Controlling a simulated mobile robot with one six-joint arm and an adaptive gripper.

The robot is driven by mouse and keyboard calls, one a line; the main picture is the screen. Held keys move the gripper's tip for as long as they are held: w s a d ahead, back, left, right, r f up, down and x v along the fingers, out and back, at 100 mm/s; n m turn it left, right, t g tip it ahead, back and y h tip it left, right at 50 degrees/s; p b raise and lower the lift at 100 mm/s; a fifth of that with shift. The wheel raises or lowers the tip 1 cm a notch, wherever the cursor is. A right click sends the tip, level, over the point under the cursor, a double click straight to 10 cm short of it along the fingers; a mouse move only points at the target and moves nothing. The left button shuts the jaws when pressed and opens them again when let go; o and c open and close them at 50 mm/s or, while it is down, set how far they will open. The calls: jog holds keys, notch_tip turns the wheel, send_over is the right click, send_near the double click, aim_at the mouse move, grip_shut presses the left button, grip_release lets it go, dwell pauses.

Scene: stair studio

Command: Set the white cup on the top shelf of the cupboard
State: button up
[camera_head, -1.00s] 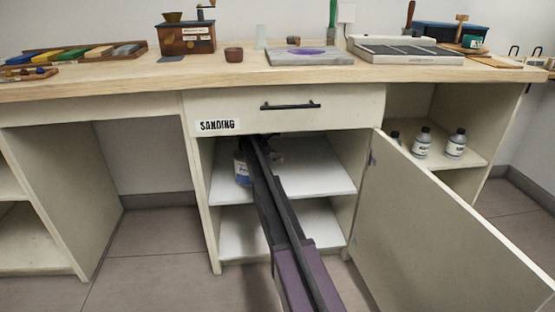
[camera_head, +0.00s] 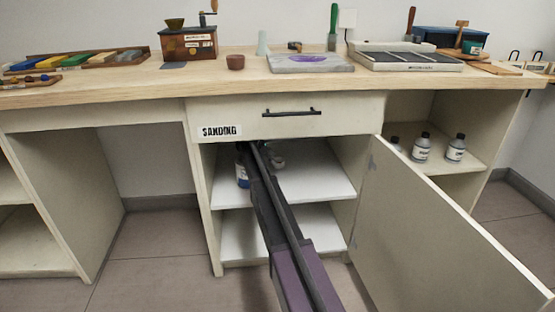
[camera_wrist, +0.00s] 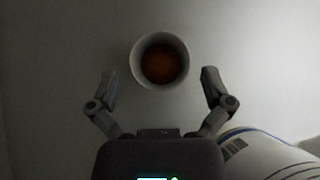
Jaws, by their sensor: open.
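The white cup (camera_wrist: 160,61) shows from above in the wrist view, with brown contents inside. It stands upright on a pale surface. My gripper (camera_wrist: 159,79) is open, one finger to each side of the cup's near edge, with gaps between fingers and cup. In the head view my arm reaches into the open cupboard under the SANDING drawer, above its upper shelf (camera_head: 318,185). A small pale shape just right of my arm there may be the cup; my arm hides most of that spot, and my gripper cannot be made out.
A labelled bottle (camera_head: 242,174) stands on the shelf left of my arm; a large labelled container (camera_wrist: 268,155) fills the wrist view's lower right. The cupboard door (camera_head: 430,240) hangs open to the right. The lower shelf (camera_head: 315,228) looks clear. Bottles (camera_head: 421,147) stand in the right bay.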

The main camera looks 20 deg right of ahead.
jog(key=shift+p+v, duration=1.5)
jog(key=shift+v, duration=1)
